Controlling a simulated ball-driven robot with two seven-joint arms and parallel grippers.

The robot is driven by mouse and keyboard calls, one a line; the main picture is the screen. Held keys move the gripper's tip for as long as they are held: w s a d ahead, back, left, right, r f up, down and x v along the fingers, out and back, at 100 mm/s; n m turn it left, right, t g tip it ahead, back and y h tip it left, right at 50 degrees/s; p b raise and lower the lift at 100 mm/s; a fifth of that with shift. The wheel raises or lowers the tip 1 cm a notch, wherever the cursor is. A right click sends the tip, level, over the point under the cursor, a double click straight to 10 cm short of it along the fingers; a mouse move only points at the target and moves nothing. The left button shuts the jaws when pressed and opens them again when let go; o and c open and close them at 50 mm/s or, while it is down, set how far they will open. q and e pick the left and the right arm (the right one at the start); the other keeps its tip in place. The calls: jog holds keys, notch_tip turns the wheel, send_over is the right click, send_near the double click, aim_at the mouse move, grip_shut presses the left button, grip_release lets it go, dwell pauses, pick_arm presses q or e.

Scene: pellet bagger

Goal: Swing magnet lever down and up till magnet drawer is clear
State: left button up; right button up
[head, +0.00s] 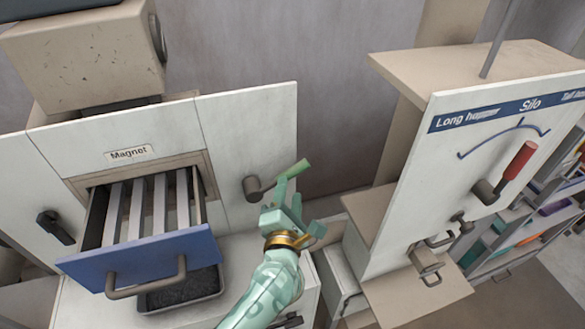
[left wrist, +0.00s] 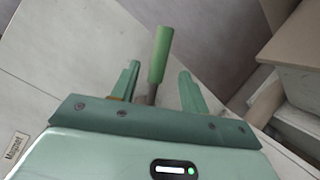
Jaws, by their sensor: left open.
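The magnet lever has a green handle (head: 294,169) on a dark pivot (head: 252,187), on the white panel right of the drawer. The handle points up and right. My left gripper (head: 284,205) is open just below the handle. In the left wrist view, the green handle (left wrist: 160,52) rises between the two spread fingers of the left gripper (left wrist: 158,74), with no clear contact. The magnet drawer (head: 130,258) is pulled out, with a blue front and several pale grey bars inside. Whether anything clings to the bars is too small to tell. My right gripper is out of view.
A dark tray (head: 180,291) sits under the drawer. A black knob (head: 55,226) is on the left panel. The silo panel (head: 440,150) with a red-handled lever (head: 520,160) stands at the right. A gap with grey wall separates the two machines.

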aim_at(292, 176)
pick_arm(q)
jog(key=w, duration=0.7)
jog(key=shift+w+d, duration=0.2)
jog(key=shift+d, duration=0.15)
jog(key=shift+s, duration=0.1)
jog(key=shift+c, duration=0.4)
grip_shut()
